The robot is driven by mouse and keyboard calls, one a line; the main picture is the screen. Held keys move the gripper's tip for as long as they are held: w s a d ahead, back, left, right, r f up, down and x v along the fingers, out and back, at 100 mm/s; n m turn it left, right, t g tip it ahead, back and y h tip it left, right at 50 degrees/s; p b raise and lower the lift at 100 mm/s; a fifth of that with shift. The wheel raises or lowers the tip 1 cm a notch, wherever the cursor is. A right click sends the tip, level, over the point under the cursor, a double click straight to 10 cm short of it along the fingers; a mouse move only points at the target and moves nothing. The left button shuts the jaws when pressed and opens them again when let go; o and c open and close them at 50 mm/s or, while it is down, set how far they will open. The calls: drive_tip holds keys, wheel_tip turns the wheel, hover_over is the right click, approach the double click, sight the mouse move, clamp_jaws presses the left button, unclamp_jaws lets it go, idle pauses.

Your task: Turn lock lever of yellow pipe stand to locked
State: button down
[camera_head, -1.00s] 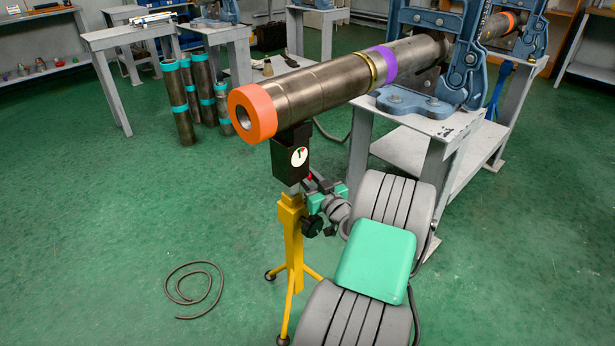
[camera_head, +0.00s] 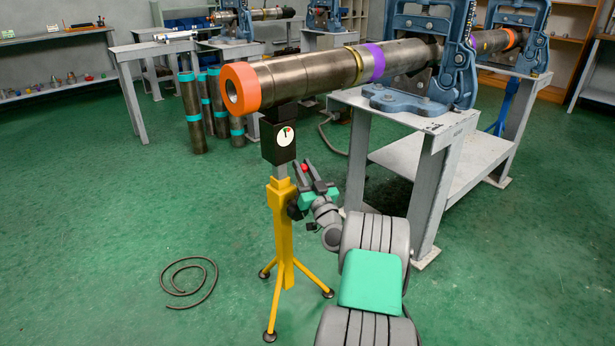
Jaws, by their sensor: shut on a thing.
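The yellow pipe stand (camera_head: 284,235) stands upright on its tripod legs. Its black head (camera_head: 279,150), with a small round white dial (camera_head: 286,136), is beneath the orange-ended end of a long steel pipe (camera_head: 315,72). The dial's dark needle looks near upright; its fine marks are too small to read. The lock lever's red knob (camera_head: 304,167) shows between the fingers of my gripper (camera_head: 304,172), just right of the stand's upper part. My gripper is shut on it, fingers pointing up. The lever's shaft is mostly hidden by the fingers.
A grey bench (camera_head: 450,125) with blue pipe vises (camera_head: 432,50) holds the pipe at the right. Several teal-banded pipes (camera_head: 193,115) stand at the back left. A coiled cable (camera_head: 188,278) lies on the green floor, left of the stand. The floor around is mostly clear.

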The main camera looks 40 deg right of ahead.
drive_tip(key=c, duration=1.2)
unclamp_jaws()
drive_tip(key=v, duration=0.8)
